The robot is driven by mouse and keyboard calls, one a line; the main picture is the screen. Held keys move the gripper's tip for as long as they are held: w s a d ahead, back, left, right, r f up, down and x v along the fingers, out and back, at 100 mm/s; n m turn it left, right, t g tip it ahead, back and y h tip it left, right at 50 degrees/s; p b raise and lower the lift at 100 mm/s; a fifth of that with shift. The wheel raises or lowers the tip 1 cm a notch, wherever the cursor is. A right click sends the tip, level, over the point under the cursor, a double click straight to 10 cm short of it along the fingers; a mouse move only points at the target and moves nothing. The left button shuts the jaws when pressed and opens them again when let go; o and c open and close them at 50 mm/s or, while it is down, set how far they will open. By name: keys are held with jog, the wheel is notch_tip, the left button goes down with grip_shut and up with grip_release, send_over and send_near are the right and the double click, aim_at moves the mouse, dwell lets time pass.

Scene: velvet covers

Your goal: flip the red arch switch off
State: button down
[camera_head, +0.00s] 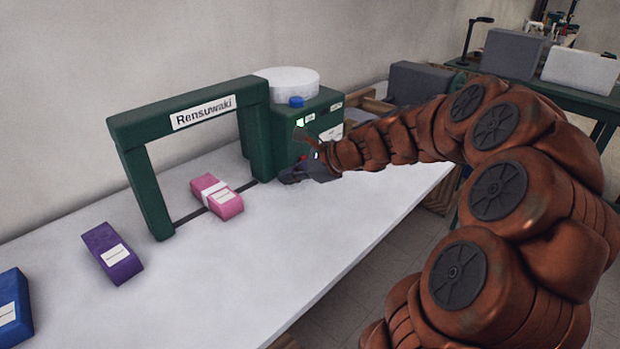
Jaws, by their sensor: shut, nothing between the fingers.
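The green arch machine (187,105) labelled "Rensuwaki" stands on the white table, with a green control box (282,131) at its right end. I cannot tell whether my gripper touches the box.
A pink bundle (225,204) lies under the arch, with a purple one (110,254) and a blue one (10,310) to its left. A blue button (296,101) and a white round part (289,80) top the box. The table's front is clear.

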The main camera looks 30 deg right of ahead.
jog(key=d+f+m+t+h+b, duration=0.1)
jog(key=d+m, duration=0.3)
jog(key=d, duration=0.5)
jog(key=w+d+f+m+t+h+b, duration=0.1)
jog(key=d+f+m, duration=0.3)
jog(key=d, duration=0.4)
jog(key=shift+d+m+t+h+b, duration=0.35)
jog(key=shift+m+t+h+b, duration=0.15)
jog(key=shift+t+h, duration=0.2)
jog(key=shift+w+a, duration=0.1)
jog(key=shift+w, duration=0.1)
jog(key=x, duration=0.9)
jog(key=shift+w+f, duration=0.1)
jog(key=shift+w, duration=0.05)
jog(key=w, duration=0.3)
jog(key=shift+a, duration=0.35)
jog(key=shift+w+a+r, duration=0.15)
jog(key=shift+w+r, duration=0.05)
jog(key=shift+w, duration=0.45)
